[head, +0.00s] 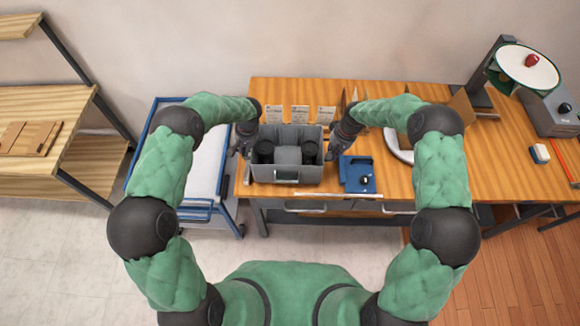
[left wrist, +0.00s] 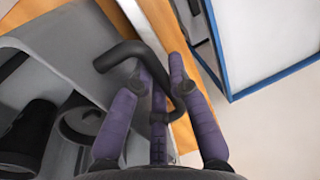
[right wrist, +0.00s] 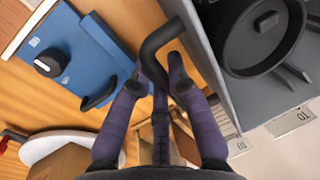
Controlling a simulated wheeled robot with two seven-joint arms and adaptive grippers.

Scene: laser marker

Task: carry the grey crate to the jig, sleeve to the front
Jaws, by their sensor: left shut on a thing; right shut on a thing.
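The grey crate (head: 258,174) is at the left end of the wooden table, level, with two black round things and a grey block inside. A pale framed patch, perhaps the sleeve (head: 287,174), is on its near wall. My left gripper (head: 243,140) is shut on the black handle (left wrist: 122,54) at the crate's left side. My right gripper (head: 338,142) is shut on the black handle (right wrist: 158,42) at its right side. I cannot tell whether the crate touches the table. I cannot make out the jig for certain.
A blue device (head: 357,176) with a knob sits close to the crate's right. A blue-framed cart (head: 212,160) is left of the table. A round lamp (head: 528,72) and a grey machine (head: 550,108) are far right.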

